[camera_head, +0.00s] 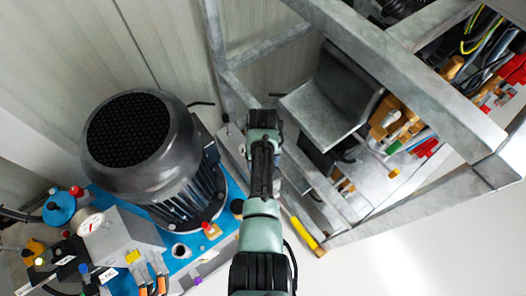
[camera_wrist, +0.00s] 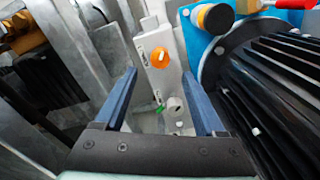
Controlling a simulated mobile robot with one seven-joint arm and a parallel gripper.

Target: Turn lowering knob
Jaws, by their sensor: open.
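In the wrist view, an orange knob (camera_wrist: 160,58) with a pale mark sits on a narrow grey block. Lower on the same block are a round grey metal knob (camera_wrist: 175,106) and a small green part (camera_wrist: 158,108). The labels are too small to read, so I cannot tell which is the lowering knob. My gripper (camera_wrist: 158,74) is open, with its two blue fingers either side of the block in the picture and nothing visibly held. In the head view my arm hides its fingertips and these knobs.
A large black motor (camera_head: 150,150) stands on a blue base left of my arm in the head view. A grey metal frame (camera_head: 400,75) with cables and valves is at right. A dark knob (camera_wrist: 215,18) is at top right in the wrist view.

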